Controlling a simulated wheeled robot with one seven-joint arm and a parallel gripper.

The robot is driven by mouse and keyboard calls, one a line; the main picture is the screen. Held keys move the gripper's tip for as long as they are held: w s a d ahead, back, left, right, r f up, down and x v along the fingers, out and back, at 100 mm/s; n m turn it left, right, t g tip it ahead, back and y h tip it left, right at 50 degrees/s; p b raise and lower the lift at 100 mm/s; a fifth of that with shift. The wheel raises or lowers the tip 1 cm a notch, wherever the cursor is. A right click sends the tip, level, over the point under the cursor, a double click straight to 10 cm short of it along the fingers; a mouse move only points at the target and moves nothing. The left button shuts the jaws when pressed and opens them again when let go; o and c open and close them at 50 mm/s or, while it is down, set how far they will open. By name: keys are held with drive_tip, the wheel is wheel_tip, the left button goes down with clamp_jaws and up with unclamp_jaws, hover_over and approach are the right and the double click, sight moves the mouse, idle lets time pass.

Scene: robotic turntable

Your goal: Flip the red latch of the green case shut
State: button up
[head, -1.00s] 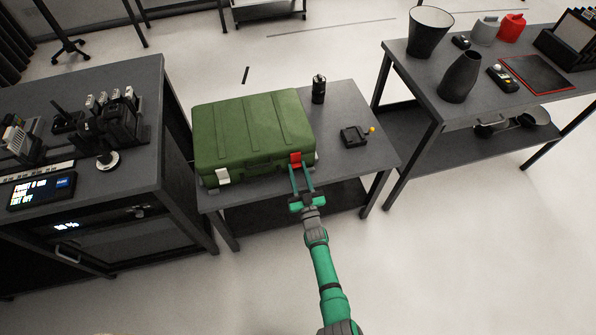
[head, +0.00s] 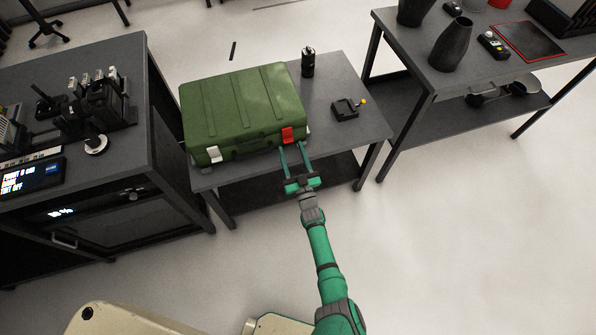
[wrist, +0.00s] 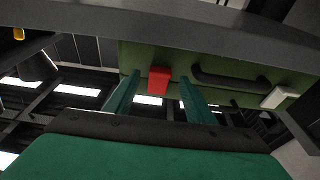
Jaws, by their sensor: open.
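The green case (head: 240,105) lies closed on a small dark table. Its red latch (head: 288,135) is at the right end of the front side and looks upright against it; I cannot tell whether it is fully shut. A white latch (head: 214,156) is at the left end. My gripper (head: 292,147) is open and empty in front of the red latch, its fingers pointing at the case. In the wrist view, the red latch (wrist: 158,80) shows between my two spread fingertips (wrist: 160,75), with the dark handle (wrist: 230,82) and white latch (wrist: 279,97) to the right.
A black cylinder (head: 308,62) and a small black device with a yellow knob (head: 345,109) stand right of the case on the table (head: 350,80). A dark cabinet (head: 130,165) is close on the left. Another table (head: 415,60) stands at the right. The floor in front is clear.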

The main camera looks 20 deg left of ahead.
drive_tip(key=v, duration=0.8)
idle(0.5)
drive_tip(key=shift+s+d, duration=0.1)
drive_tip(key=shift+s, duration=0.05)
idle(0.5)
drive_tip(key=s+d+r+n+h, duration=0.1)
drive_tip(key=s+d+r, duration=0.2)
drive_tip(key=d, duration=0.5)
drive_tip(key=s+d+r+h, duration=0.15)
drive_tip(key=s+d, duration=0.25)
drive_tip(key=d, duration=0.4)
drive_tip(key=s+d+r+h, duration=0.15)
drive_tip(key=s+d, duration=0.25)
drive_tip(key=s, duration=0.4)
drive_tip(key=s+r+m+g+h, duration=0.1)
drive_tip(key=s+r+m+h, duration=0.3)
drive_tip(key=s, duration=1)
drive_tip(key=s+a+r+m+h, duration=0.3)
drive_tip(key=s+a+r, duration=0.3)
drive_tip(key=s+r, duration=0.2)
drive_tip(key=shift+r+m+g+h, duration=0.3)
drive_tip(key=shift+r+m+g, duration=0.1)
drive_tip(key=shift+r, duration=0.95)
